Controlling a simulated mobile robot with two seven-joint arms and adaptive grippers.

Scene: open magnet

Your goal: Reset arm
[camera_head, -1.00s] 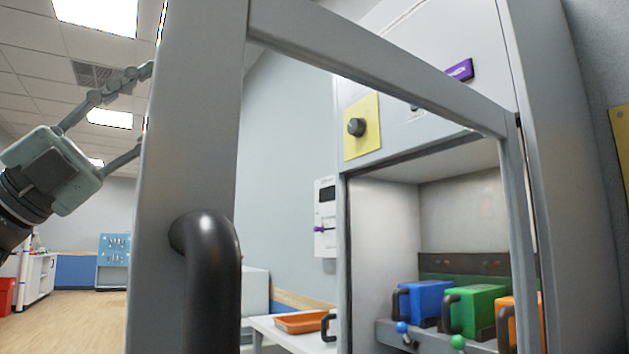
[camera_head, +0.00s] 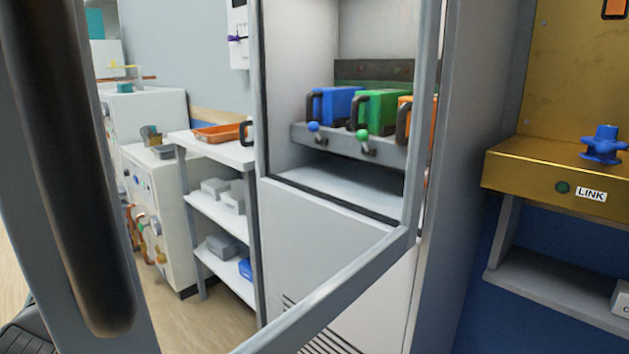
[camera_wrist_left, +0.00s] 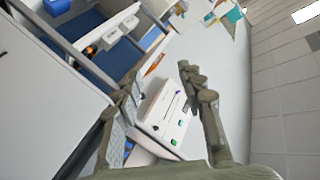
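My left gripper (camera_wrist_left: 160,82) shows in the left wrist view with its two fingers spread apart and nothing between them. It is open, and it does not show in the head view. My right gripper is in neither view. In the head view, a grey-framed door (camera_head: 335,287) stands open close to me, with a thick black handle (camera_head: 70,170) at the left. Behind it is a cabinet (camera_head: 325,225) whose open bay holds a blue box (camera_head: 337,104), a green box (camera_head: 381,112) and a partly hidden orange box (camera_head: 404,122).
A white shelf unit (camera_head: 222,216) with an orange tray (camera_head: 216,132) stands left of the cabinet. A white machine (camera_head: 160,205) is farther left. A gold ledge marked LINK (camera_head: 530,181) with a blue knob (camera_head: 603,146) juts out at the right. The door frame crosses the near space.

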